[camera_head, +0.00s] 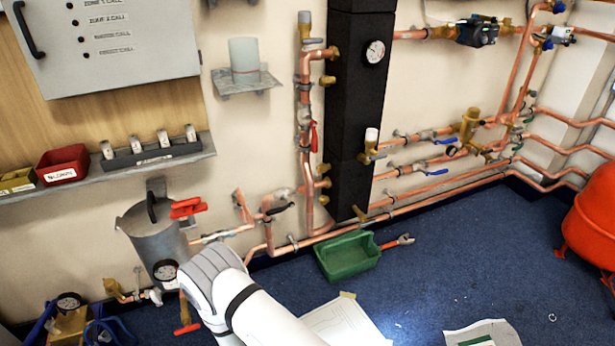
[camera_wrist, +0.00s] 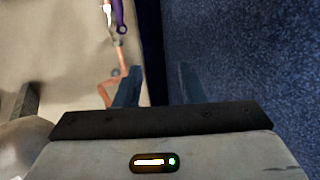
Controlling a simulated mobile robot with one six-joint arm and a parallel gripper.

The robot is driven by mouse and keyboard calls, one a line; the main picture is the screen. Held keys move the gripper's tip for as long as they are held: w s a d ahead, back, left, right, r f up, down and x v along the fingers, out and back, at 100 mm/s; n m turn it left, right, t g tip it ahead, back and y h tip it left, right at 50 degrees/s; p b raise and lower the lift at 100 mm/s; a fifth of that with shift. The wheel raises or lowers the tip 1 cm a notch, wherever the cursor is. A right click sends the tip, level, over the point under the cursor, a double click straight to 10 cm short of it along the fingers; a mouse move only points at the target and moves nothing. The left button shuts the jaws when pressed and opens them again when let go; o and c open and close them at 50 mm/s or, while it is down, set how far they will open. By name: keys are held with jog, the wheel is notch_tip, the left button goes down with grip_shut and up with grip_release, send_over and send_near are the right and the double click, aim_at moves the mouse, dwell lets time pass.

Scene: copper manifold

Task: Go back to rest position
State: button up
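My gripper (camera_wrist: 158,84) shows in the wrist view with its two dark blue fingers apart. No object is visible between them. Beyond the fingers are the pale wall, a dark vertical strip and the blue carpet. In the head view my white arm reaches up from the bottom edge, close to the grey cylindrical vessel (camera_head: 157,240) and its gauge. The gripper itself cannot be made out there, as the arm hides it.
Copper pipes (camera_head: 430,197) run along the wall beside a black column (camera_head: 350,115). A green tray (camera_head: 347,256) and a red-handled wrench (camera_head: 397,242) lie on the floor. A red vessel (camera_head: 592,220) stands right. Blue carpet (camera_head: 460,262) is open at centre right. Papers (camera_head: 345,322) lie near my arm.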

jog(key=w+d+r+m+g+p, duration=0.1)
jog(key=w+d+r+m+p, duration=0.2)
jog(key=r, duration=0.8)
jog(key=w+d+r+m+g+p, duration=0.1)
jog(key=w+r+m+p, duration=0.25)
jog(key=r, duration=0.85)
jog(key=w+d+r+m+g+h+p, duration=0.15)
jog(key=d+r+p, duration=0.3)
jog(key=r, duration=0.55)
jog(key=d+r+m+p, duration=0.3)
jog(key=d+r, duration=0.2)
jog(key=r, duration=0.6)
jog(key=s+d+r+m+g+p, duration=0.1)
jog(key=s+d+r+m+p, duration=0.25)
jog(key=d+r, duration=0.55)
jog(key=s+d+r+m+g+h+p, duration=0.1)
jog(key=s+d+r+m+p, duration=0.3)
jog(key=s+d+r, duration=0.3)
jog(key=s+d+r+m+g+h+p, duration=0.2)
jog(key=s+d+r+m+p, duration=0.2)
jog(key=s+r, duration=1)
jog(key=d+r+p, duration=0.2)
jog(key=d, duration=0.1)
jog(key=shift+s+d+r, duration=0.3)
jog(key=shift+s, duration=0.05)
